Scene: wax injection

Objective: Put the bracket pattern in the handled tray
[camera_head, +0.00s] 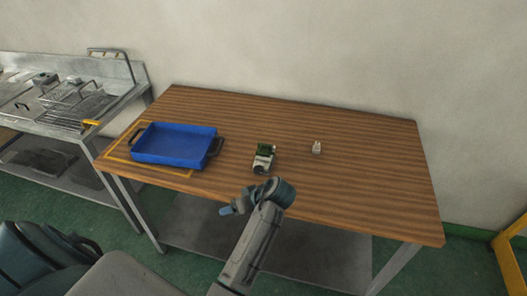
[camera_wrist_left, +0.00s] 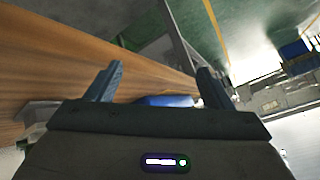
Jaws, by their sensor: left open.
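A small white piece with two upright prongs (camera_head: 317,147), which looks like the bracket pattern, stands on the table right of its middle. The handled tray (camera_head: 172,160) is blue with dark handles at its ends. It sits at the table's left, and a blue strip of it shows in the left wrist view (camera_wrist_left: 165,100). It looks empty. My left gripper (camera_head: 228,209) is by the table's front edge, pointing left, apart from both. Its two fingers (camera_wrist_left: 158,85) are spread with nothing between them. My right gripper is not in view.
A green and white device (camera_head: 264,158) stands between the tray and the white piece. A yellow outline (camera_head: 120,154) marks the table around the tray. A metal sink unit (camera_head: 95,105) is at the left. The table's right and back are clear.

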